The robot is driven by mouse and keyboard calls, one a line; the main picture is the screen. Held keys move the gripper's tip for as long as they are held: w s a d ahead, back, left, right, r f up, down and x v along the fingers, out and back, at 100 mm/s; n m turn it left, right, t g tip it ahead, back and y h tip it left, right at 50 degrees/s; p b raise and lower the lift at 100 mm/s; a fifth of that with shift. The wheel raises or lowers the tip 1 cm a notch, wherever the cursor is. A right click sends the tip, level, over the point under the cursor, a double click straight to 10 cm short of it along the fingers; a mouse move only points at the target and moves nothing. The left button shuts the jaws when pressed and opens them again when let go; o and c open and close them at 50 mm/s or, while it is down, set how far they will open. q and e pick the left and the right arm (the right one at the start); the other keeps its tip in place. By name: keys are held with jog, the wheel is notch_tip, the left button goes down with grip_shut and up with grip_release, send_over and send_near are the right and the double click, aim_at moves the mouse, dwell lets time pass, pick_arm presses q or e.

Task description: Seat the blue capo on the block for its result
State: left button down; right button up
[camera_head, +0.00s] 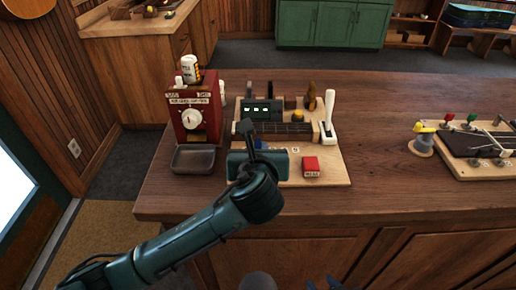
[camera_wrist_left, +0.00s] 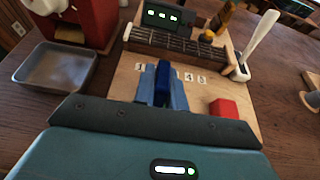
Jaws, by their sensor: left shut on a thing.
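The blue capo (camera_wrist_left: 162,88) stands between the two pale blue fingers of my left gripper (camera_wrist_left: 161,75) in the left wrist view. The gripper is shut on it. In the head view my left gripper (camera_head: 259,149) is over the front left of a pale wooden board (camera_head: 335,178), and it largely hides the capo. A block with a strip of fretboard (camera_head: 292,128) lies across the board, just beyond the gripper, with a lit green display (camera_head: 262,110) behind it. Dark tips at the bottom edge may be my right gripper (camera_head: 325,284); their state is unclear.
A red block (camera_head: 311,166) sits on the board's front right. A white lever (camera_head: 329,115) stands at its right end. A red machine with a dial (camera_head: 193,117) and grey tray (camera_head: 193,159) are to the left. Bare counter lies between the board and a yellow-topped spool (camera_head: 422,140).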

dwell(0.4)
pick_arm(q)
jog(key=shift+r+p, duration=0.1)
jog(key=shift+p, duration=0.65)
dwell(0.4)
jog(key=shift+p, duration=0.3)
jog(key=shift+p, duration=0.35)
jog(key=shift+f, duration=0.25)
jog(key=shift+f, duration=0.45)
